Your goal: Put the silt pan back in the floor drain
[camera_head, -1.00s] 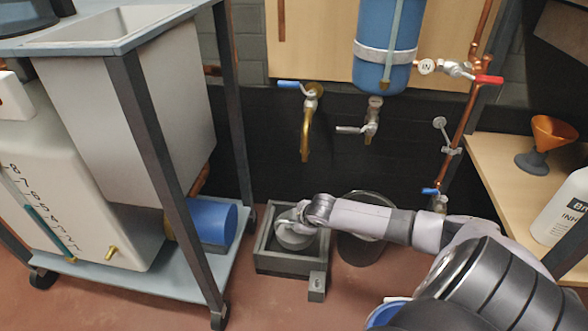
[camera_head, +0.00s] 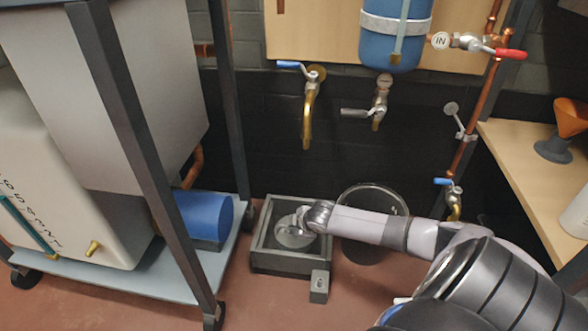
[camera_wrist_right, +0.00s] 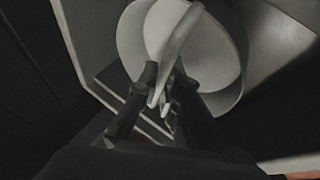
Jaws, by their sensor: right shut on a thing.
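The silt pan (camera_head: 290,238) is a round, light grey pan with a bar handle across its top. It shows within the square outline of the grey floor drain (camera_head: 284,263); I cannot tell if it touches the bottom. My right gripper (camera_head: 304,217) reaches in from the right and hides part of the pan. In the right wrist view, the gripper's dark fingers (camera_wrist_right: 163,88) are closed on the handle (camera_wrist_right: 177,42), with the pan (camera_wrist_right: 228,98) beyond them. My left gripper is not in view.
A dark round bucket (camera_head: 362,252) stands just right of the drain, behind my right forearm. A small grey block (camera_head: 319,286) is at the drain's front right. A wheeled stand (camera_head: 185,275) is close on the left. A brass tap (camera_head: 307,120) hangs above the drain.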

